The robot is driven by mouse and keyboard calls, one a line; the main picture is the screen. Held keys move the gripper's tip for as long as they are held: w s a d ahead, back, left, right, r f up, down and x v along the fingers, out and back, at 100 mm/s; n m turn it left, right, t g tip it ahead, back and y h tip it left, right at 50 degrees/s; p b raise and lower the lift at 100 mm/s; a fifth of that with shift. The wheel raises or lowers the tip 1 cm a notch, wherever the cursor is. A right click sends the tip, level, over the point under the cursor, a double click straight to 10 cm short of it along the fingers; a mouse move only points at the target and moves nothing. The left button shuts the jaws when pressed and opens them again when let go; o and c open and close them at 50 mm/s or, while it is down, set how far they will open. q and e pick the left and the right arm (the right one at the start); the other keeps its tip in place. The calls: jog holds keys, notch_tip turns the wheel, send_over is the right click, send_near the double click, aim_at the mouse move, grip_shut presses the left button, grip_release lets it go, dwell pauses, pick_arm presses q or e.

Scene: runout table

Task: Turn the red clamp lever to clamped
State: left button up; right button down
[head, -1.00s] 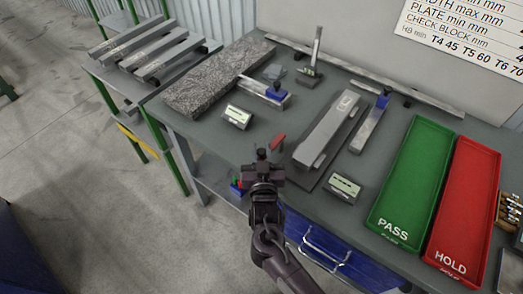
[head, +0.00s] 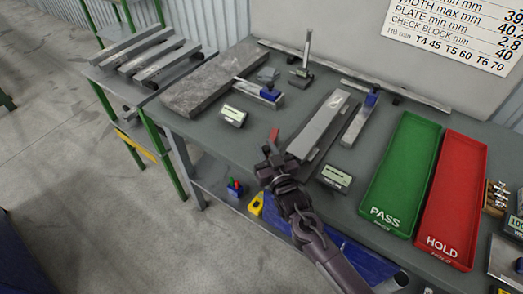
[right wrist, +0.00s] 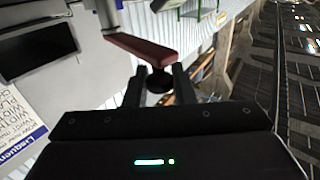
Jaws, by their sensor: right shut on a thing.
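The red clamp lever (head: 273,134) shows as a small red piece at the front edge of the table, left of a long grey metal fixture (head: 320,126). In the right wrist view the lever (right wrist: 142,49) is a dull red bar with a dark round knob (right wrist: 159,80) at its near end. My right gripper (head: 270,157) is at the lever's near end. Its two fingers (right wrist: 158,88) stand either side of the knob and are shut on it. In the head view my gripper hides the knob. My left gripper is not in view.
A small display box (head: 233,116) stands left of the lever, another (head: 336,177) right of the fixture. The green PASS tray (head: 378,214) and red HOLD tray (head: 438,244) lie to the right. A rough grey slab (head: 212,80) lies at the back left.

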jog(key=shift+s+d+n+g+y, duration=0.1)
jog(key=shift+d+n+g+y, duration=0.25)
jog(key=shift+n+y, duration=0.4)
jog(key=c, duration=1.3)
grip_release()
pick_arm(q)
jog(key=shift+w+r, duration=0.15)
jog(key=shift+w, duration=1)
pick_arm(e)
jog(key=shift+o, duration=0.2)
jog(key=shift+s+d+f, duration=0.15)
jog(key=shift+s+d, duration=0.05)
jog(key=shift+s, duration=0.2)
jog(key=b+v, duration=0.2)
jog(key=v, duration=0.5)
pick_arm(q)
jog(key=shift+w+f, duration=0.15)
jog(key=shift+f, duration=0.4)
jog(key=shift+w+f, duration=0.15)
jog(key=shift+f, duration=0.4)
